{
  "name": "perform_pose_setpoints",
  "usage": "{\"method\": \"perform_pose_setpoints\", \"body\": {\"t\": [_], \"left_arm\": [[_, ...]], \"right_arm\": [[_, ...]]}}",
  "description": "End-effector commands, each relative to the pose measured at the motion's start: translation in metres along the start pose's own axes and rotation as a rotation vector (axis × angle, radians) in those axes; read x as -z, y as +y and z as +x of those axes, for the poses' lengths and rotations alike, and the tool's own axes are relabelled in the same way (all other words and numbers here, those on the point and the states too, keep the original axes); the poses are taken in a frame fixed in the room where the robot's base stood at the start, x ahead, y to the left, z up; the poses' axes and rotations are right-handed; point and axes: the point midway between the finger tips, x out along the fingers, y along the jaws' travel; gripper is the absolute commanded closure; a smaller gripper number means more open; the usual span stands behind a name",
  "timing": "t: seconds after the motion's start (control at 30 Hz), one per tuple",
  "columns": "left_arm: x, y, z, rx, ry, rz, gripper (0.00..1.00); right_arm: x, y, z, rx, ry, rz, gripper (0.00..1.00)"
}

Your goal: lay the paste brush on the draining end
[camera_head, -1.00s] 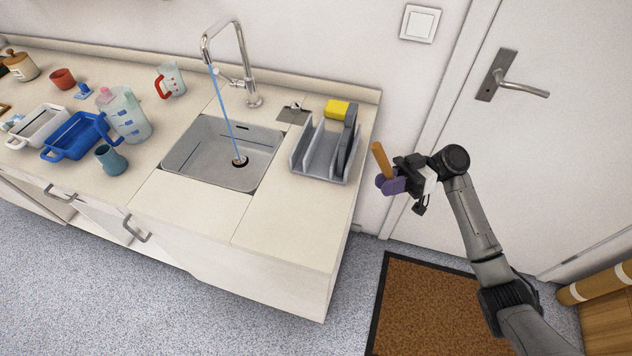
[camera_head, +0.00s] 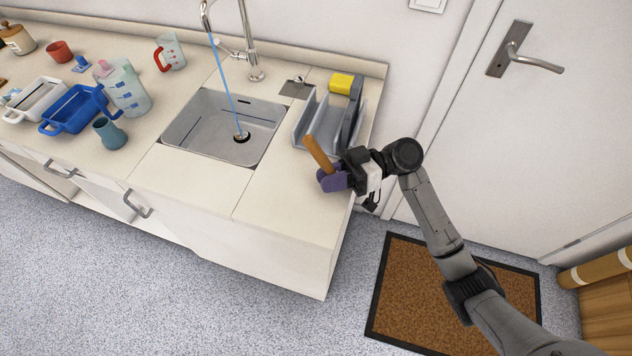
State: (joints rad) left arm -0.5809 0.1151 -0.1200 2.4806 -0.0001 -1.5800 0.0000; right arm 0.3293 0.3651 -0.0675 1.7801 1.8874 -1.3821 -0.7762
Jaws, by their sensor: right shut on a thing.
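The paste brush (camera_head: 318,154) has an orange-brown wooden handle that points up and left, with a purple part at its lower end. My right gripper (camera_head: 343,175) is shut on the brush near the purple part. It holds the brush over the right end of the counter, in front of the grey rack; whether the brush touches the counter I cannot tell. The draining end (camera_head: 285,206) is the bare cream counter to the right of the sink (camera_head: 222,127). My left gripper is not in view.
The grey rack (camera_head: 309,122) with a yellow sponge (camera_head: 341,83) stands behind the brush. Water runs from the tap (camera_head: 247,45) into the sink. A blue tray (camera_head: 70,112), a teal cup (camera_head: 109,133) and jugs stand left. The counter front right of the sink is clear.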

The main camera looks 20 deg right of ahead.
Motion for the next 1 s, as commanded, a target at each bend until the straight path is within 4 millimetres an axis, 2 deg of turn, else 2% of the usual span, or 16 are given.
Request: {"method": "perform_pose_setpoints", "body": {"t": [0.2,0.27,0.67,0.7,0.93,1.0], "left_arm": [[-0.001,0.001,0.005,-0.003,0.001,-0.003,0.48],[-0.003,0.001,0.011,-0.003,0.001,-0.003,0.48],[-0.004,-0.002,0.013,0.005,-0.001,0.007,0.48],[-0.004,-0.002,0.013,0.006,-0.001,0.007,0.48],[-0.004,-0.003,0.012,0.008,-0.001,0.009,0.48],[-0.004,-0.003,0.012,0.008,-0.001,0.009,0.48]], "right_arm": [[0.000,0.000,0.030,0.003,0.002,-0.001,1.00],[-0.007,0.002,0.030,0.000,0.001,0.000,1.00],[-0.009,0.003,0.029,0.001,0.001,0.000,1.00],[-0.009,0.003,0.029,0.001,0.001,0.000,0.82],[-0.009,0.002,0.029,0.001,0.000,0.000,0.60],[-0.009,0.002,0.029,0.001,0.000,0.000,0.58]]}}
